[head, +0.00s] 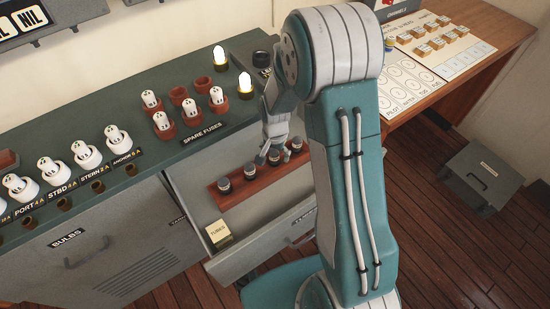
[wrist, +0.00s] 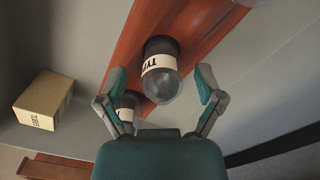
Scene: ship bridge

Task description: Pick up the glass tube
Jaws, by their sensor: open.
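Several dark-based glass tubes stand in a red-brown wooden rack (head: 235,193) inside an open drawer. In the wrist view one glass tube (wrist: 161,82) with a dark base, a white printed label and a clear rounded top lies between my two fingers, with gaps on both sides. My gripper (wrist: 162,78) is open and empty, pointing down over the rack (wrist: 133,52). A second tube (wrist: 127,101) is partly hidden by the left finger, and a third is cut off at the top edge. In the head view my gripper (head: 268,155) is above the rack's right half, partly covering it.
A small cardboard box marked "TUBES" (head: 219,234) lies in the drawer left of the rack; it also shows in the wrist view (wrist: 44,100). The green console (head: 120,105) with fuses and lit bulbs stands behind the drawer (head: 265,258). A grey box (head: 485,172) stands at right.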

